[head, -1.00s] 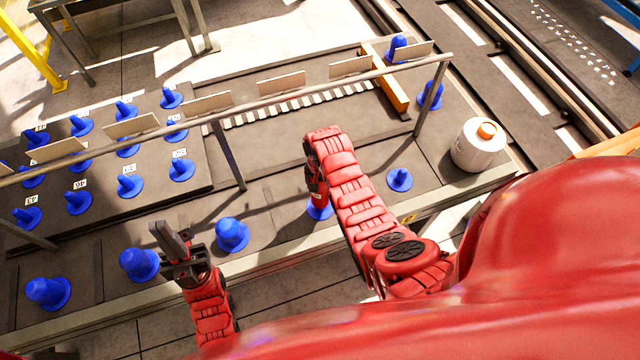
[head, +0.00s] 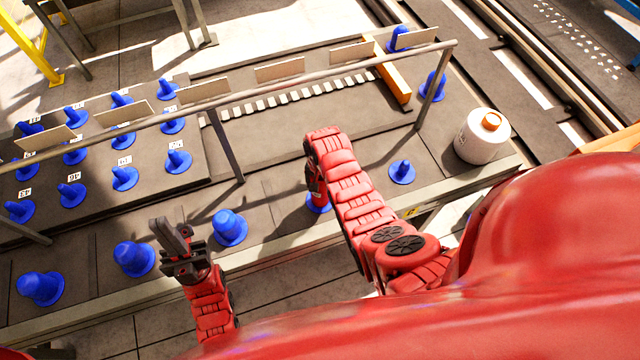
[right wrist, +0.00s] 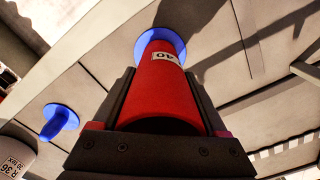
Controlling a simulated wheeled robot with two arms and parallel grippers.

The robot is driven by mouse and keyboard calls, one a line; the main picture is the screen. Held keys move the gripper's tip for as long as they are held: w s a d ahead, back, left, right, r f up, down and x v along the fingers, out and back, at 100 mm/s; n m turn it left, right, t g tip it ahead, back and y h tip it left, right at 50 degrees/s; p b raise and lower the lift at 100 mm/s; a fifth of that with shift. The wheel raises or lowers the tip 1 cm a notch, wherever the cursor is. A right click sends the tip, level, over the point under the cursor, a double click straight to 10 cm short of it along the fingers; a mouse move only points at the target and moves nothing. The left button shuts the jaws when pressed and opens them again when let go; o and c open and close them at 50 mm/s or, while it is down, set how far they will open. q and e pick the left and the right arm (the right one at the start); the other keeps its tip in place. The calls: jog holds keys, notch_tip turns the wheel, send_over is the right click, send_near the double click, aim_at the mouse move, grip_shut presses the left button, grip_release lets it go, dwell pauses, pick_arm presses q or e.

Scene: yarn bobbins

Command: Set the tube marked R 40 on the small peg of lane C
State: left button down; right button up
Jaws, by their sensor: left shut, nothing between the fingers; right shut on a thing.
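My right gripper (right wrist: 160,92) is shut on a red tube (right wrist: 160,65) whose white label reads 40. The blue round base of a peg (right wrist: 176,38) shows at the tube's far end in the right wrist view. In the head view this blue base (head: 318,206) lies right under my right gripper, mostly hidden by the arm. I cannot tell whether the tube rests on the base or hangs just above it. No lane C mark is readable. My left gripper (head: 178,240) is shut and empty, near the larger blue pegs at the front left.
A small blue peg (head: 401,172) stands free to the right. A white bobbin (head: 482,138) with an orange top is beyond it; its label in the right wrist view (right wrist: 15,155) shows R 36. Several labelled blue pegs fill the left board. A grey rail (head: 290,97) crosses above the table.

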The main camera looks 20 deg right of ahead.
jog(key=shift+f, duration=0.25)
jog(key=o, duration=1.3)
jog(key=shift+w+r+b, duration=0.15)
jog(key=shift+r+b, duration=0.3)
jog(key=shift+r, duration=0.05)
notch_tip(320, 180, up, 16)
jog(key=p, duration=0.6)
jog(key=shift+r, duration=0.2)
